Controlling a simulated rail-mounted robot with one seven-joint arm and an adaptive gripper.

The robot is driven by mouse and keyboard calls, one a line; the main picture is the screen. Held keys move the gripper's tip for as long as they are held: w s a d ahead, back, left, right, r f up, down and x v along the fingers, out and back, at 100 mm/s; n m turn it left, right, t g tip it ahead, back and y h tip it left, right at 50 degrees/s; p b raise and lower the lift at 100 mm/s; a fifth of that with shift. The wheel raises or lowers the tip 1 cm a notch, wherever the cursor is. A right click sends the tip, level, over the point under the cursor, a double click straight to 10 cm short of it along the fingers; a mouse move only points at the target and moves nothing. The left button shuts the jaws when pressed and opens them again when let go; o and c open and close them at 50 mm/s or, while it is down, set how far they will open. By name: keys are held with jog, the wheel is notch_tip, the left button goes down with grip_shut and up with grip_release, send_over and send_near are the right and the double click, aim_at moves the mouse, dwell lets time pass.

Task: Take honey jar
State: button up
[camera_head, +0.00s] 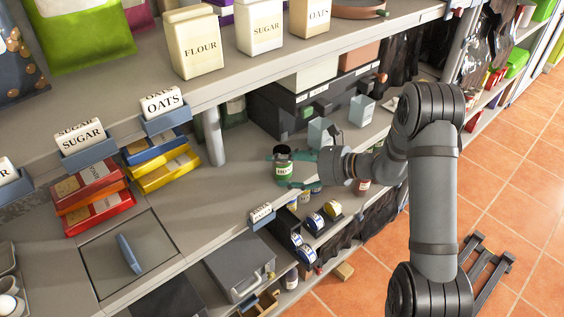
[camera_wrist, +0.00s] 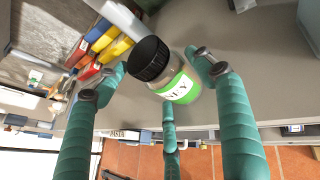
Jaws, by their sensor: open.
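The honey jar (camera_head: 283,167) has a black lid and a green-and-white label. It stands on the grey middle shelf near its front edge. In the wrist view the jar (camera_wrist: 179,84) appears tilted, with the letters "EY" readable. My gripper (camera_head: 291,170) has teal fingers and reaches in from the right, with fingers on both sides of the jar. In the wrist view my gripper (camera_wrist: 160,75) is open, its fingers spread around the jar. A gap shows beside the left finger; whether any other finger touches the jar is unclear.
Light blue cups (camera_head: 320,132) and dark storage boxes (camera_head: 300,100) stand behind my gripper. A grey post (camera_head: 214,135) rises left of the jar. Red and yellow boxes (camera_head: 165,170) lie farther left. The upper shelf (camera_head: 270,62) overhangs the back. Bare shelf lies left of the jar.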

jog(key=shift+c, duration=0.4)
jog(key=c, duration=1.1)
